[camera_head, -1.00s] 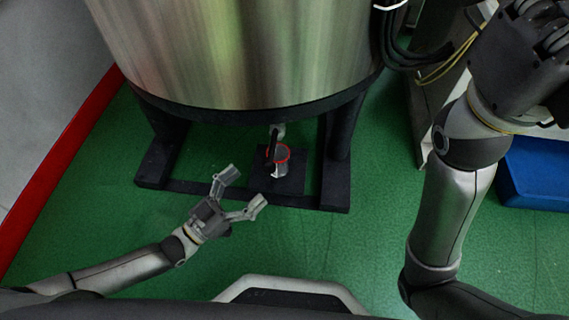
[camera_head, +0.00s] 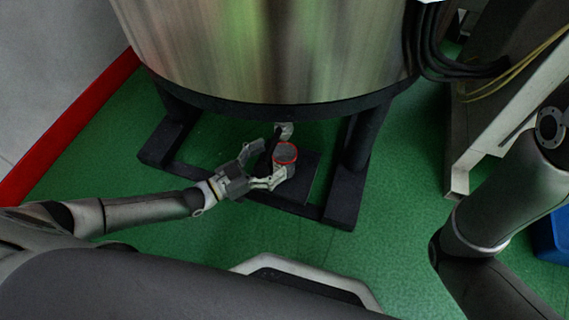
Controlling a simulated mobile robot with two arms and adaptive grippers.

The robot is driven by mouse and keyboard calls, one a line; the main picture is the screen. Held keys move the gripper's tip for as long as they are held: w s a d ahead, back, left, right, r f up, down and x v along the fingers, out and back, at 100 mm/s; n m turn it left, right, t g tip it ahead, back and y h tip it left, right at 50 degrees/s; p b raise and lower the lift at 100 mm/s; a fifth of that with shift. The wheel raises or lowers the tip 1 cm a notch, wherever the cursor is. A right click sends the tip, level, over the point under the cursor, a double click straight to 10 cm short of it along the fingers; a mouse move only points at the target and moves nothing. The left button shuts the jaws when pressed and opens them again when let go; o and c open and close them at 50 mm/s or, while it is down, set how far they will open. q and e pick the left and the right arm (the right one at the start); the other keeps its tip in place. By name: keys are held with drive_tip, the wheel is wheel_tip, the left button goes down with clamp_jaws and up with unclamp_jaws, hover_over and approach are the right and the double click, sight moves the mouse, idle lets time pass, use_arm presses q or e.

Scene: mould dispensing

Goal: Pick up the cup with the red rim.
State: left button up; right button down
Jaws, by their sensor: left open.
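The cup with the red rim (camera_head: 285,154) stands under the big steel tank, on a dark plate (camera_head: 309,178) at the frame's base. A small spout or valve (camera_head: 283,131) shows just behind it. My left gripper (camera_head: 272,163) is open and reaches in from the left. Its fingers are close at the cup, one on the far left side and one at the near side. I cannot tell whether they touch it. The lower part of the cup is partly hidden by the near finger. My right gripper is outside the picture; only part of that arm shows at the right.
The steel tank (camera_head: 262,50) hangs low above the cup. Its dark legs and floor frame (camera_head: 344,195) surround the cup's place. A light metal stand (camera_head: 505,95) with cables is at the right, with a blue bin (camera_head: 552,235) at the edge. Green floor lies open in front.

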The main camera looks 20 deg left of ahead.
sight(294, 148)
use_arm(q)
drive_tip(key=b+x, duration=0.3)
drive_tip(key=x, duration=0.1)
drive_tip(key=shift+f, duration=0.1)
drive_tip(key=shift+w+d, duration=0.25)
drive_tip(key=shift+d, duration=0.05)
drive_tip(key=c, duration=1.5)
drive_tip(key=shift+r, duration=0.35)
